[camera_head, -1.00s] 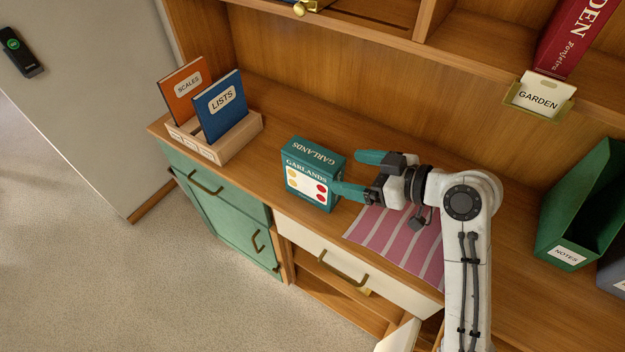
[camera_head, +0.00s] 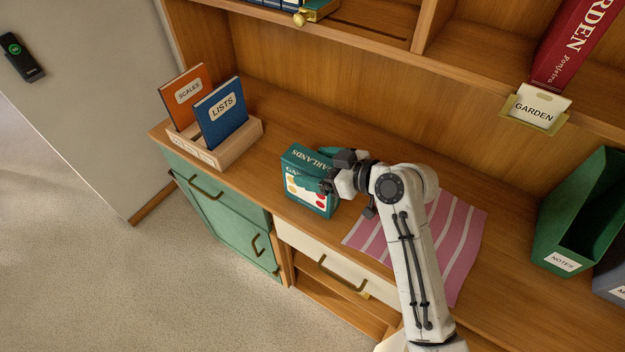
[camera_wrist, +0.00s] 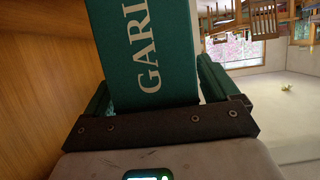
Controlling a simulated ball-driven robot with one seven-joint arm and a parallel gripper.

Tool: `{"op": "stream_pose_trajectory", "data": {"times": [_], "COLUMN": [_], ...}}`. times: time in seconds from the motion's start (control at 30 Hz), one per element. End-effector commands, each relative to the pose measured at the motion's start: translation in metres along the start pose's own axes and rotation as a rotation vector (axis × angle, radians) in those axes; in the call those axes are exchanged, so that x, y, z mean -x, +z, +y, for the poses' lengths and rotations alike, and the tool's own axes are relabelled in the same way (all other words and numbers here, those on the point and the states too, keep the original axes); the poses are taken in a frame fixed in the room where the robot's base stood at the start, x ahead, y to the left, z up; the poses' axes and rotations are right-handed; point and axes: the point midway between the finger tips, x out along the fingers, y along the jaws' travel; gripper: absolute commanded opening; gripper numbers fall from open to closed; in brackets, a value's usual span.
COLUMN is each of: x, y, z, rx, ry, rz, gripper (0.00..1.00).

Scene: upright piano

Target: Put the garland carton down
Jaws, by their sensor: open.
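The garland carton (camera_head: 299,186) is a teal box with a white label panel and colored dots. It stands upright on the wooden counter, left of the striped cloth. My gripper (camera_head: 318,170) is open, with its teal fingers on either side of the carton. In the wrist view the carton's teal face (camera_wrist: 150,55) with white lettering fills the space between the fingers. The gripper covers part of the carton's top and front in the head view. I cannot tell whether the fingers touch it.
A pink striped cloth (camera_head: 458,245) lies right of the carton, partly under my arm. A wooden rack (camera_head: 215,150) with an orange and a blue book (camera_head: 222,115) stands at the left. A green holder (camera_head: 580,215) stands at the right. A white drawer (camera_head: 330,262) is below the counter's front edge.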

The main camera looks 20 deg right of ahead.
Motion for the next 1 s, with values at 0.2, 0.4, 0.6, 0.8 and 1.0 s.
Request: {"op": "stream_pose_trajectory", "data": {"times": [0.2,0.4,0.6,0.8,1.0], "x": [0.0004,0.0006,0.0006,0.0007,0.0008], "y": [0.0002,0.0002,0.0003,0.0003,-0.0007], "z": [0.0001,0.0001,0.0001,0.0001,0.0003], "rx": [0.000,0.000,-0.001,-0.001,0.000], "ry": [0.000,0.000,0.000,0.000,0.001], "rz": [0.000,0.000,0.000,0.000,0.001], "gripper": [0.74,0.55,0.36,0.17,0.00]}}
